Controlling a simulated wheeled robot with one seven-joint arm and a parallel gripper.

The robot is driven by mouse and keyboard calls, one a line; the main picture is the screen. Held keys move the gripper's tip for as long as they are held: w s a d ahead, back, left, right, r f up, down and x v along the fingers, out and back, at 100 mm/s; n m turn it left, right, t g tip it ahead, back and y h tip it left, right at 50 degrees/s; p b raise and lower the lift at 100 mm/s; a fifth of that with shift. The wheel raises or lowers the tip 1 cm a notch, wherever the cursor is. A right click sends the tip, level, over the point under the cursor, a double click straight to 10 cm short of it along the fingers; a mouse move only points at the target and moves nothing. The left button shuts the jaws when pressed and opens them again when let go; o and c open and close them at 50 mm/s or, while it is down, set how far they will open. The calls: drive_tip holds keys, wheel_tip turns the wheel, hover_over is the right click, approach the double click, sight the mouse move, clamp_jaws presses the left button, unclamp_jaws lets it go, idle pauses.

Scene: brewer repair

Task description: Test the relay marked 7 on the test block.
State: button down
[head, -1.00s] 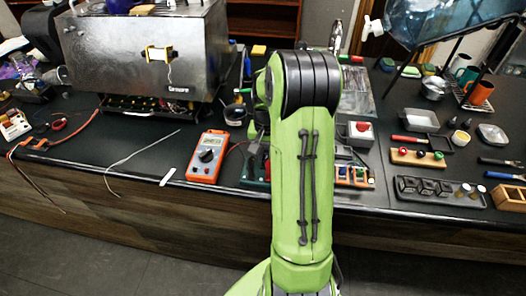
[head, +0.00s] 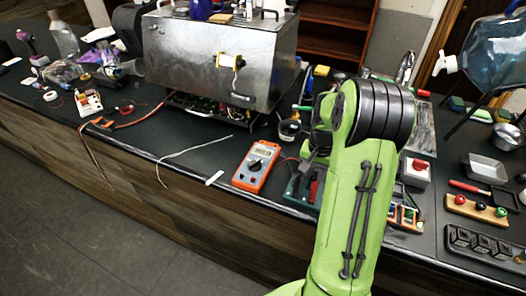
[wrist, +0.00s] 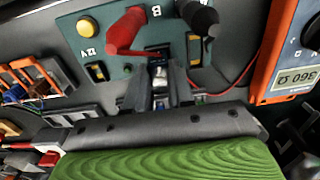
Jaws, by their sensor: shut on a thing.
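The dark green test block (head: 299,188) lies right of the meter in the head view, partly hidden by my arm. In the wrist view the test block (wrist: 75,52) carries a red lever (wrist: 127,32), a black lever (wrist: 197,15) and a yellow round part (wrist: 88,26). My gripper (wrist: 160,88) is over the block, shut on a small dark thing between its fingertips, seemingly a relay. Its number cannot be read, and I cannot tell whether it is seated. The orange meter (head: 257,166) also shows in the wrist view (wrist: 285,45), its lit display upside down.
A rack of relays (head: 405,216) stands right of my arm; it also shows in the wrist view (wrist: 38,78). A steel brewer (head: 215,55) stands behind. A white cable (head: 190,150) lies left of the meter. A red-buttoned box (head: 416,171) and a wooden block with coloured knobs (head: 476,209) are right.

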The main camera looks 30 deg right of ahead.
drive_tip(key=shift+r, duration=0.1)
drive_tip(key=shift+r+p, duration=2.1)
drive_tip(key=shift+r, duration=0.4)
drive_tip(key=shift+f, duration=0.1)
